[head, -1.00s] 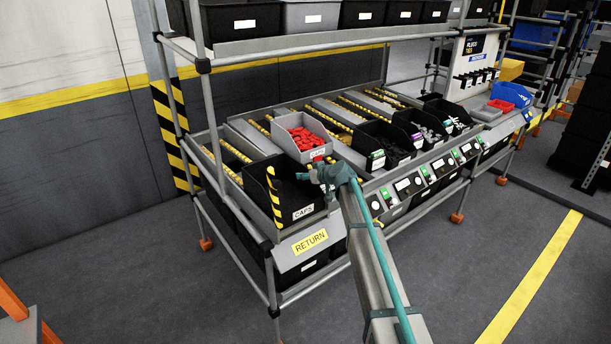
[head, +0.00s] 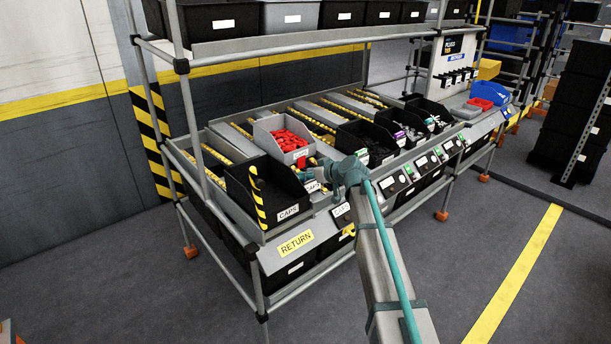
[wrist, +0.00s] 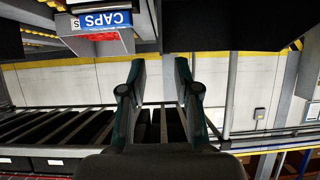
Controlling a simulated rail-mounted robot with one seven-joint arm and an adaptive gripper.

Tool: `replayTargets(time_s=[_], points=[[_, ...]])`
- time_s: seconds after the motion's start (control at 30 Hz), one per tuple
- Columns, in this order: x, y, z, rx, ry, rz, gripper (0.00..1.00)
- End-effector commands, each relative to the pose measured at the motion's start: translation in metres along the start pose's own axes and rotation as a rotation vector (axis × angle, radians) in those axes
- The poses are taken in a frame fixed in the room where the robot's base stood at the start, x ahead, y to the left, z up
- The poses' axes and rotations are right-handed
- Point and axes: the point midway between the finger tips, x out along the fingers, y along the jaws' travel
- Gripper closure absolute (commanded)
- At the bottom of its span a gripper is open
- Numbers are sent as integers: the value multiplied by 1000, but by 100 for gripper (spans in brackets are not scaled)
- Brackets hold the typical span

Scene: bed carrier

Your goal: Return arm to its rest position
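My arm (head: 378,235) reaches up from the lower right in the head view, with its teal wrist in front of the rack.
The flow rack (head: 190,190) holds several black bins (head: 362,150) to the right of the wrist. An upper shelf (head: 270,41) of bins runs above. The floor (head: 120,285) is clear at left, and a yellow floor line (head: 515,275) runs at right.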

Motion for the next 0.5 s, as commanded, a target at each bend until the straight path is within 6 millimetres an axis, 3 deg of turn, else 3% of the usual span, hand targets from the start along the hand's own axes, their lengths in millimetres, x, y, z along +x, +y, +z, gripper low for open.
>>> replayTargets(time_s=[0.27,0.37,0.47,0.5], points=[[-1,-1,5,5,-8,0,69],[-4,-5,27,27,-42,1,69],[-11,-11,69,72,-111,8,69],[-16,-15,92,98,-149,11,69]])
